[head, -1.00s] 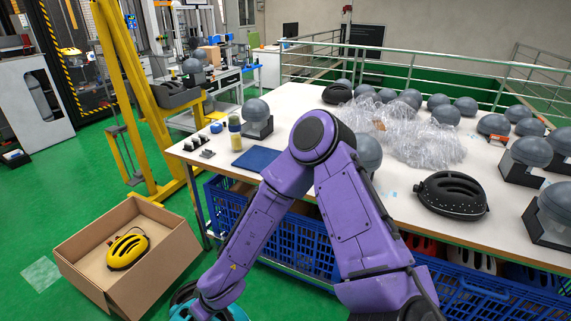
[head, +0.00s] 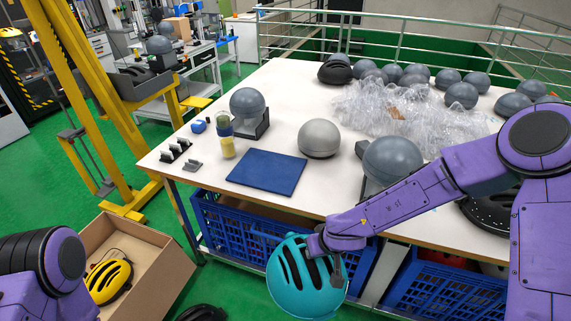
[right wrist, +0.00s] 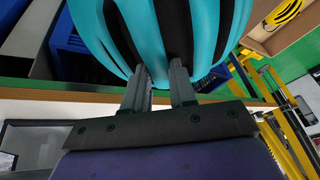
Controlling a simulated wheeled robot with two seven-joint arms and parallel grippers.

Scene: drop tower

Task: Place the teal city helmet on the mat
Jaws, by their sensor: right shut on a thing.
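The teal city helmet (head: 303,280) hangs in front of the table's front edge, below the level of the tabletop. My right gripper (head: 326,262) is shut on it, and the right wrist view shows both fingers (right wrist: 160,85) at the teal shell (right wrist: 195,35) by its dark vents. The blue mat (head: 266,172) lies flat and bare on the table near the front left edge, above and left of the helmet in the head view. My left arm shows at the lower left of the head view, but its gripper is out of view.
A grey dome (head: 319,138) stands just right of the mat. Blue crates (head: 232,226) sit under the table. A cardboard box (head: 155,255) holds a yellow helmet (head: 109,281).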

